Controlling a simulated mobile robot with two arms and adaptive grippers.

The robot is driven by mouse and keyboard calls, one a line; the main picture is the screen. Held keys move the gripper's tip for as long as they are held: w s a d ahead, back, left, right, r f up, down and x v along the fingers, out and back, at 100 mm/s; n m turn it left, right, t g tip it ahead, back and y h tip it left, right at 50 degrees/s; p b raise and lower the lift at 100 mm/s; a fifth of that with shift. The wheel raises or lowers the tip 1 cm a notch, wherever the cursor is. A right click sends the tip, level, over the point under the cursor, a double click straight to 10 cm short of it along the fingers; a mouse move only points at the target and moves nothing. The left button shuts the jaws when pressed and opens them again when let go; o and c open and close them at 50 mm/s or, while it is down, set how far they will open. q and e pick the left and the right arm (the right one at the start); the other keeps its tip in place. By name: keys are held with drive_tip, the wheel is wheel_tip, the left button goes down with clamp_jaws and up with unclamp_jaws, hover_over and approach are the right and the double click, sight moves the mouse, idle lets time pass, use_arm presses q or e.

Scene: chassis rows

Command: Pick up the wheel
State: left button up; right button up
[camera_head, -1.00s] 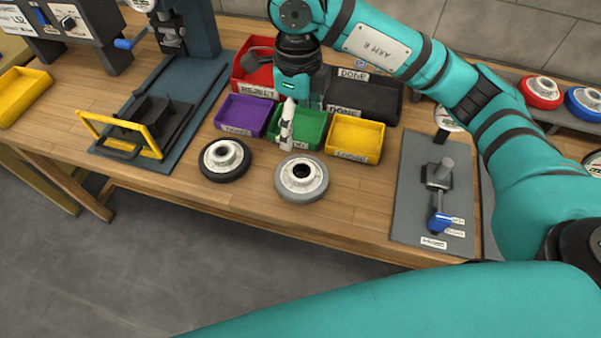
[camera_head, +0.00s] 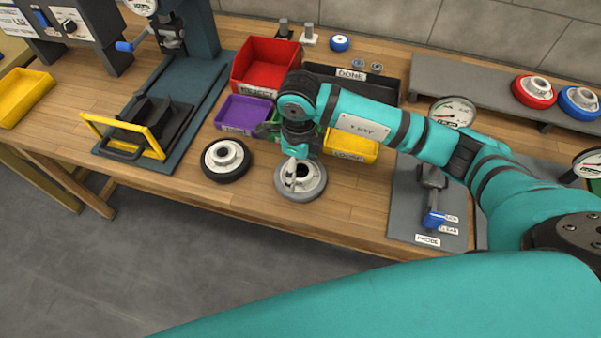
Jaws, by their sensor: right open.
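A grey wheel (camera_head: 313,188) with a light hub lies flat on the wooden table near its front edge. A black wheel (camera_head: 226,160) with a light hub lies to its left. My right gripper (camera_head: 291,180) is open and points down over the grey wheel's hub, covering part of it. I cannot tell whether its fingers touch the wheel. A red wheel (camera_head: 534,91) and a blue wheel (camera_head: 580,101) rest on the grey shelf at the right. My left gripper does not show.
Purple (camera_head: 243,114), green and yellow (camera_head: 352,146) bins stand just behind the wheels, with a red bin (camera_head: 267,63) and a black bin (camera_head: 385,88) farther back. A press with a yellow guard (camera_head: 122,134) stands left. A grey probe plate (camera_head: 408,205) lies right.

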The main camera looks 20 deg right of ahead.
drive_tip(key=shift+f, duration=0.3)
drive_tip(key=shift+w+r, duration=0.1)
drive_tip(key=c, duration=1.6)
